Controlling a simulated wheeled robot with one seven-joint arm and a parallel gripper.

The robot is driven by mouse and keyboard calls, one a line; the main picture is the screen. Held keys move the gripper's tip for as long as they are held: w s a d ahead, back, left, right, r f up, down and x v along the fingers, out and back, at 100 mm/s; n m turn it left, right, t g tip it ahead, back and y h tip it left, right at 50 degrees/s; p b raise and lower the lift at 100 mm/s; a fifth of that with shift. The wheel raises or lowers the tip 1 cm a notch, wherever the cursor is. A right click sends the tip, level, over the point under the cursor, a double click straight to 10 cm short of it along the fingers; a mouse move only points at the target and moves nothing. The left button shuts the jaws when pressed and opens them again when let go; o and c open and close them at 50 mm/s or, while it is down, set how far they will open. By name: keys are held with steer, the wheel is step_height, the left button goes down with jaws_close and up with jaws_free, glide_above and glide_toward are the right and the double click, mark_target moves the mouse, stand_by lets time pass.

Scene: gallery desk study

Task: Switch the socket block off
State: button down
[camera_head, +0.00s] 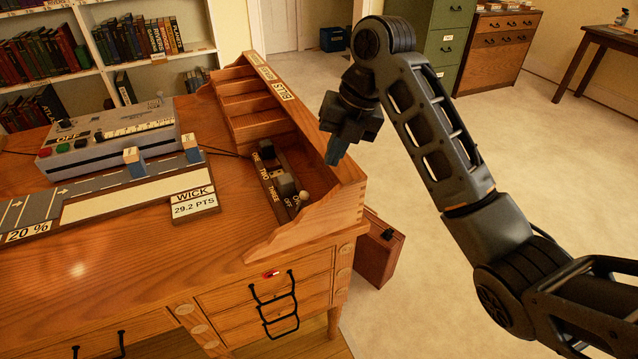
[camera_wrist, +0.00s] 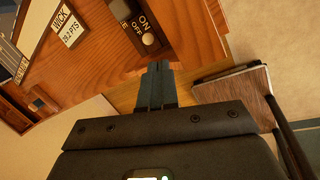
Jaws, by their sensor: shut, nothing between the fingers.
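The socket block (camera_head: 268,178) is a dark strip on the right of the wooden desk, by the raised side panel. Its sockets are labelled ONE, TWO and THREE, and dark plugs or adapters stand on it. Its near end is marked ON and OFF, with a small pale round knob (camera_head: 304,195). In the wrist view the block's end (camera_wrist: 140,22) and the knob (camera_wrist: 148,39) show just beyond my fingertips. My gripper (camera_head: 334,157) is shut and empty, pointing down above the desk's right side, apart from the block. Which way the switch is set I cannot tell.
The desk's curved side panel (camera_head: 335,190) rises right of the block. A pigeonhole rack (camera_head: 250,105) stands behind it. A grey device (camera_head: 110,135) and a WICK board (camera_head: 120,200) lie left. A brown case (camera_head: 378,250) stands on the floor beside the desk.

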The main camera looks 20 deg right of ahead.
glide_toward(302, 201)
steer(key=f, duration=0.3)
steer(key=d+f, duration=0.1)
steer(key=f, duration=0.1)
steer(key=shift+w+d+f+p, duration=0.1)
steer(key=shift+w+f+p, duration=0.2)
steer(key=shift+f+p, duration=0.1)
steer(key=shift+w+r, duration=0.1)
steer(key=shift+a+r+h, duration=0.1)
steer(key=shift+a+h, duration=0.15)
steer(key=shift+h, duration=0.05)
